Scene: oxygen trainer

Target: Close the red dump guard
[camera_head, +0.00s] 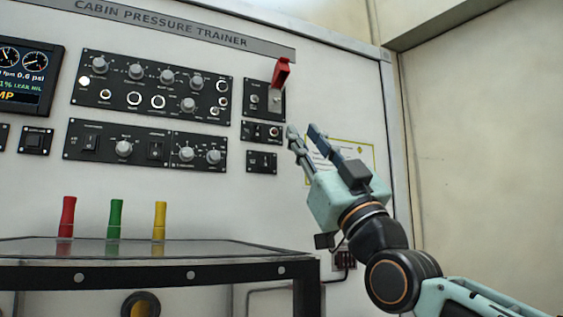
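The red dump guard (282,73) is a small red cover at the top right of a black switch panel (264,88) on the white wall unit. It is raised, sticking up and outward, with a silver switch area (276,101) exposed below it. My gripper (304,132) is below and to the right of the guard in the picture. Its two dark fingers point up and left, with a gap between them, and nothing shows between them. It appears apart from the guard.
Smaller black switch panels (262,132) sit below the guard's panel, close to my fingers. A yellow-bordered notice (362,152) is partly behind my gripper. A dark-framed table (150,271) at lower left carries red (67,217), green (115,219) and yellow (159,221) upright pieces.

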